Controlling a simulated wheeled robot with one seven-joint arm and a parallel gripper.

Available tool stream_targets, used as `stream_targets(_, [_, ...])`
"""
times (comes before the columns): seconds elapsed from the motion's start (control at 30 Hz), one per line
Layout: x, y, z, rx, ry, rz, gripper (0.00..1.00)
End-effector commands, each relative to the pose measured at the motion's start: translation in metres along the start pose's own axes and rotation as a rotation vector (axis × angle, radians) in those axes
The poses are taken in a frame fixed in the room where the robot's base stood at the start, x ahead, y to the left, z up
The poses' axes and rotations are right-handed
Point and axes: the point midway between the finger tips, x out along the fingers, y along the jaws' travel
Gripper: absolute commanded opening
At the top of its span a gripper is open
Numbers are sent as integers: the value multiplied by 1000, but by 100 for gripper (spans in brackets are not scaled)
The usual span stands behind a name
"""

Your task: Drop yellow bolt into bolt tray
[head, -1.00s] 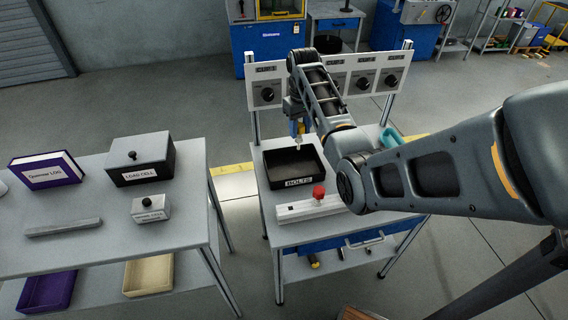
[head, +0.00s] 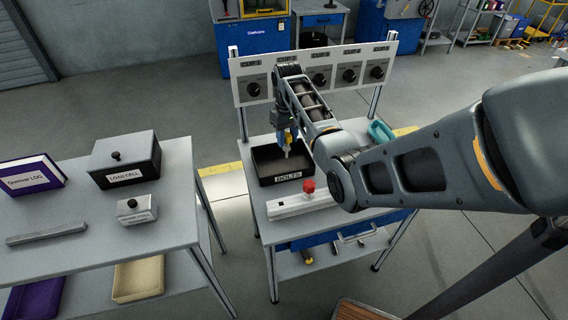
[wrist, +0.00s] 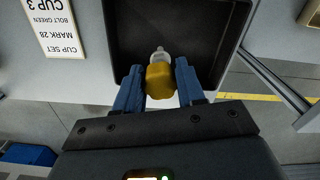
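The yellow bolt (wrist: 160,80) is between the blue fingers of my gripper (wrist: 158,88) in the wrist view, with its yellow head gripped and its pale shank pointing down toward the tray. The black bolt tray (head: 268,171), labelled BOLTS, sits on the right-hand table. It also fills the upper part of the wrist view (wrist: 215,45). In the head view my gripper (head: 287,152) hangs over the tray, and the bolt's pale tip shows below it. The visible part of the tray floor looks empty. I cannot tell the exact height of the bolt above it.
A white block with a red knob (head: 308,186) lies in front of the tray. A panel with dials (head: 320,70) stands behind it. A teal object (head: 380,131) is right of the tray. The left table holds a LOAD CELL box (head: 125,160) and a purple log book (head: 30,176).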

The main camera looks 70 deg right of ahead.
Motion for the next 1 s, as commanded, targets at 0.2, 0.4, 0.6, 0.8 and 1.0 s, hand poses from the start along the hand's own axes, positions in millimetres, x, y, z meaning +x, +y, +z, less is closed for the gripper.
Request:
stream_targets(0.2, [0, 0, 0, 0, 0, 0, 60])
stream_targets(0.4, [0, 0, 0, 0, 0, 0, 68])
stream_targets(0.6, [-5, 0, -1, 0, 2, 1, 68])
stream_targets(0.8, [-33, 0, -1, 0, 5, 1, 68])
stream_targets(1.0, [-63, 0, -1, -1, 3, 1, 68])
